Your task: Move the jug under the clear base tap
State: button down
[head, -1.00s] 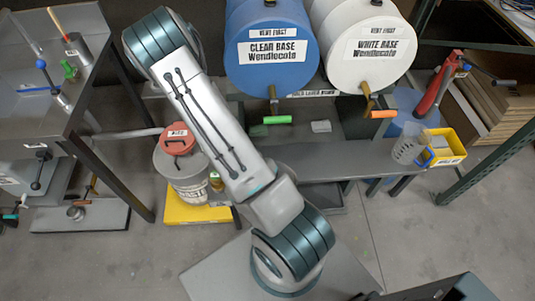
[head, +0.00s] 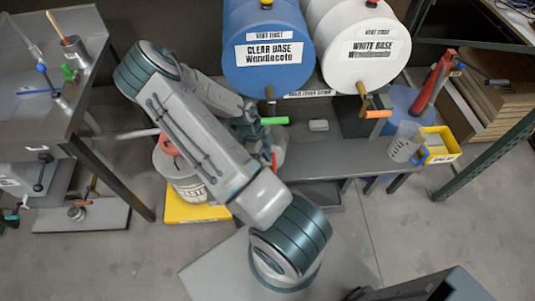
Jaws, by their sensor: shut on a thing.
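The clear base drum (head: 267,70) is blue and lies at the back. Its tap (head: 270,97) has a green handle (head: 274,121) and points down. A translucent jug (head: 279,146) shows below that tap, partly hidden by my arm and the green handle. My gripper (head: 265,150) is at the jug's left side, shut on it. The fingertips are mostly hidden by my arm. I cannot tell whether the jug rests on the bench or how exactly it lines up with the spout.
The white base drum (head: 362,70) with an orange-handled tap (head: 378,114) is to the right. A clear graduated container (head: 405,143) and yellow bin (head: 443,143) stand at the bench's right end. A waste bucket (head: 185,183) is left of the bench (head: 330,165). A small grey block (head: 319,125) lies behind.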

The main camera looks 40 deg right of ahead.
jog(key=shift+w+d+f+p, duration=0.1)
jog(key=shift+w+f+p, duration=0.1)
jog(key=shift+f, duration=0.4)
jog(key=shift+w+d+f+p, duration=0.1)
jog(key=shift+w+f+p, duration=0.05)
jog(key=shift+f, duration=0.4)
jog(key=shift+w+d+f+p, duration=0.1)
jog(key=shift+w+f+p, duration=0.1)
jog(key=shift+f, duration=0.4)
jog(key=c, duration=1.6)
grip_release()
jog(key=shift+s, duration=0.1)
jog(key=shift+o, duration=0.2)
